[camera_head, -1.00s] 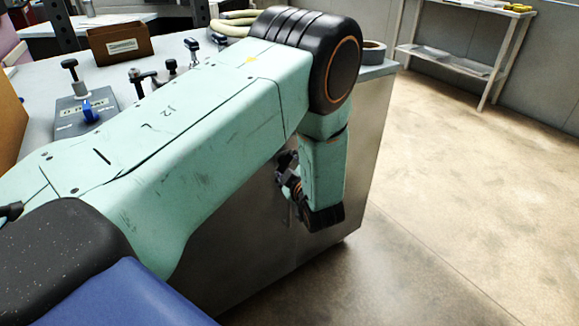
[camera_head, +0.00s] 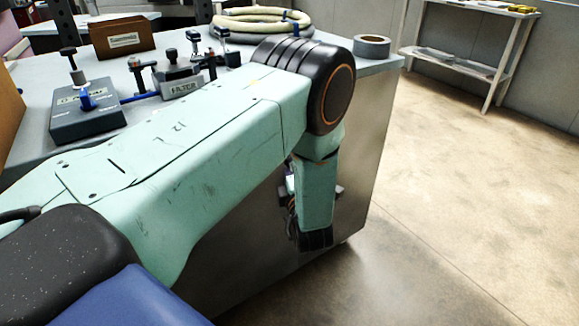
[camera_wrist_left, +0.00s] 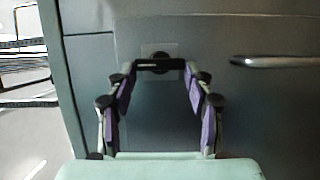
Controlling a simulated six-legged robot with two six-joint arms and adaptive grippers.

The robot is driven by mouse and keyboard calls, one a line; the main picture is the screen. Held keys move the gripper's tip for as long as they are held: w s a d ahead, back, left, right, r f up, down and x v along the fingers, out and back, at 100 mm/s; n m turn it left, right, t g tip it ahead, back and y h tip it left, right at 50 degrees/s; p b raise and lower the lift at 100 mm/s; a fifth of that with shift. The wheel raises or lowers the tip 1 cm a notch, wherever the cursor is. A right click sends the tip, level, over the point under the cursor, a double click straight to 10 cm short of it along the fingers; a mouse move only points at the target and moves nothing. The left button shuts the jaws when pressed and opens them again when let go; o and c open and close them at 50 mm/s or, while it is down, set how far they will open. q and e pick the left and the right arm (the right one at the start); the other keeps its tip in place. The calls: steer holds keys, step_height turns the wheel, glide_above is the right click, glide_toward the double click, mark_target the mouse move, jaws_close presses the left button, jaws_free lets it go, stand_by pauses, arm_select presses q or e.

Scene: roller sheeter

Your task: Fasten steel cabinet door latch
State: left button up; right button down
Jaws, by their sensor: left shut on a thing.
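The steel cabinet (camera_head: 350,165) is a grey metal body under the worktop. In the left wrist view its front (camera_wrist_left: 250,110) shows a latch (camera_wrist_left: 159,65): a black bar lying level over a dark round hub on a paler square plate. My left gripper (camera_wrist_left: 162,72) has its purple-padded fingers at the two ends of the bar and is shut on it. In the head view my left gripper (camera_head: 290,190) is mostly hidden behind my own arm, close to the cabinet face, and the latch cannot be seen. My right gripper is in neither view.
A metal bar handle (camera_wrist_left: 275,62) is right of the latch. On the worktop are a grey box with a blue lever (camera_head: 88,112), a coiled hose (camera_head: 255,20) and a tape roll (camera_head: 371,46). Open floor (camera_head: 470,200) lies to the right, with a shelf rack (camera_head: 470,55) behind.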

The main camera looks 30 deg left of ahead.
arm_select(q)
steer(key=shift+w+r, duration=0.1)
stand_by(0.5)
steer(key=o, duration=1.2)
steer(key=shift+c, duration=0.2)
steer(key=v, duration=0.7)
steer(key=shift+s+d, duration=0.2)
steer(key=shift+s, duration=0.05)
steer(key=x, duration=0.7)
steer(key=shift+w+a, duration=0.2)
